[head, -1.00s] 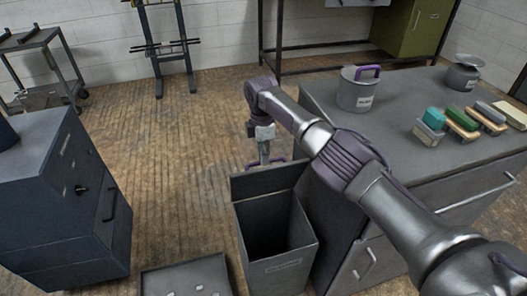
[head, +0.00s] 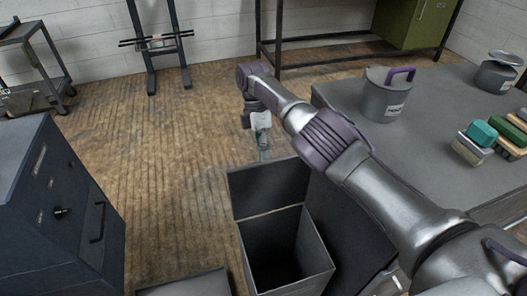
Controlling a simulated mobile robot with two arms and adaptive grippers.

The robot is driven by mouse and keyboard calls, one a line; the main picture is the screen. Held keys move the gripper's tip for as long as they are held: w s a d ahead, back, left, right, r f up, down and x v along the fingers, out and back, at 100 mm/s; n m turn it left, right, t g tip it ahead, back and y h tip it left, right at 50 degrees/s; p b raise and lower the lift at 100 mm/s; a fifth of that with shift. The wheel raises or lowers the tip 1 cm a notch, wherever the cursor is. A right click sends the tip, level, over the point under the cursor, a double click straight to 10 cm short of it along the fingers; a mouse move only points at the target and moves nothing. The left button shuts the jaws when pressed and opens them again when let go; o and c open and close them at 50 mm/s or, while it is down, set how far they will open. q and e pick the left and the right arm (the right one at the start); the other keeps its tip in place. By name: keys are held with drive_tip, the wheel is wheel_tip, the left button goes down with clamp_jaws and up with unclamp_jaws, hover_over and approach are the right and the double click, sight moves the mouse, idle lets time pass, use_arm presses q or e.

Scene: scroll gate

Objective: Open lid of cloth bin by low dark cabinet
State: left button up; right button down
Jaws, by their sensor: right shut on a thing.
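The grey cloth bin (head: 316,250) stands on the wooden floor against the side of a grey cabinet, its dark inside showing from above. Its lid (head: 268,186) is raised and stands up along the bin's far edge. My right gripper (head: 264,152) points down at the lid's far upper edge and is shut on the lid, probably at its handle. The fingertips and the grip itself are mostly hidden behind the lid. My left gripper is not in view.
The dark cabinet (head: 48,210) stands at the left. A low grey tray (head: 190,284) lies left of the bin. The floor behind the bin is clear.

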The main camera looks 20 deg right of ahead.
drive_tip(key=shift+x, duration=1.05)
drive_tip(key=c, duration=1.5)
unclamp_jaws()
drive_tip(key=shift+a, duration=0.2)
drive_tip(key=o, duration=0.3)
drive_tip(key=shift+w+f+g, duration=0.2)
drive_tip(key=shift+w+g, duration=0.05)
drive_tip(key=shift+g, duration=0.05)
drive_tip(key=shift+w, duration=0.1)
drive_tip(key=shift+d+r, duration=0.1)
drive_tip(key=shift+r, duration=5.15)
